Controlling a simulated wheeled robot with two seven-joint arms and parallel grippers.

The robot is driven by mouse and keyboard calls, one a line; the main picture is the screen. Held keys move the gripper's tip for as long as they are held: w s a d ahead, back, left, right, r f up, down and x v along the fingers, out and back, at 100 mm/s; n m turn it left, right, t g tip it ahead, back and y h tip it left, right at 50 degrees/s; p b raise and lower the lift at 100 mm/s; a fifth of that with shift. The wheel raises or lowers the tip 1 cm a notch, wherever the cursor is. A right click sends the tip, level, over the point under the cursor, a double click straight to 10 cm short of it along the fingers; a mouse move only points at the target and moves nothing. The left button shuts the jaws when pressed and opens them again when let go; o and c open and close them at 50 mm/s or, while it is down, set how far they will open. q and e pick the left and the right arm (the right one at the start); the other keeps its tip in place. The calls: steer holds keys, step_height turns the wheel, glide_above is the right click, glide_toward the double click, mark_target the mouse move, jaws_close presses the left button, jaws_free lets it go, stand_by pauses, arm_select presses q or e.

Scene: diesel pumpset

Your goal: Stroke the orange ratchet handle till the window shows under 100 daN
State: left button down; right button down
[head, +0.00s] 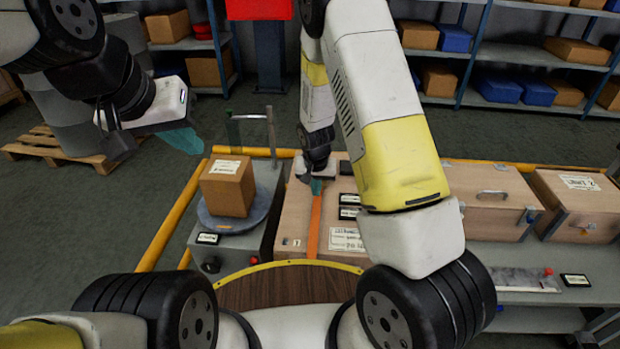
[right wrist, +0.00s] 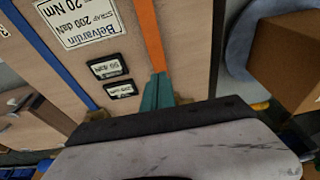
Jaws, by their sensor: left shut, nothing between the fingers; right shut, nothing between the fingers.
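A wooden crate (head: 292,222) stands on the bench with an orange strap (head: 313,228) over it; the strap also shows in the right wrist view (right wrist: 146,32). I cannot make out an orange ratchet handle separate from the strap; the gripper may hide it. Two small dark display windows (right wrist: 109,66) (right wrist: 121,89) sit beside the strap, with daN figures too small to read surely. My right gripper (head: 316,186) is shut, its teal fingertips (right wrist: 158,92) at the strap's far part; contact is unclear. My left gripper (head: 187,139) is shut and empty, off to the left in the air.
A white label (right wrist: 78,20) and a blue strap (right wrist: 45,60) are on the crate. A cardboard box (head: 227,188) sits on a round turntable (head: 232,222) at left. More wooden cases (head: 490,195) stand at right. Shelves (head: 500,60) with boxes line the back.

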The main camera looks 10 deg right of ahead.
steer(key=s+a+r, duration=0.1)
steer(key=s+r, duration=0.5)
steer(key=s, duration=0.2)
steer(key=shift+s+a, duration=0.25)
steer(key=shift+a, duration=0.1)
steer(key=shift+r, duration=0.1)
stand_by(0.8)
steer(key=s+d+r+n+t+y, duration=0.1)
steer(key=s+d+r, duration=0.1)
steer(key=s+r, duration=0.3)
steer(key=s+d+r+n+t+y, duration=0.1)
steer(key=s+r, duration=0.5)
steer(key=r, duration=0.8)
steer(key=s+d+r+t, duration=0.1)
steer(key=s+d+r, duration=0.2)
steer(key=s+r, duration=0.3)
step_height(320, 180, up, 4)
steer(key=shift+d+n+y, duration=0.2)
steer(key=shift+n+y, duration=0.2)
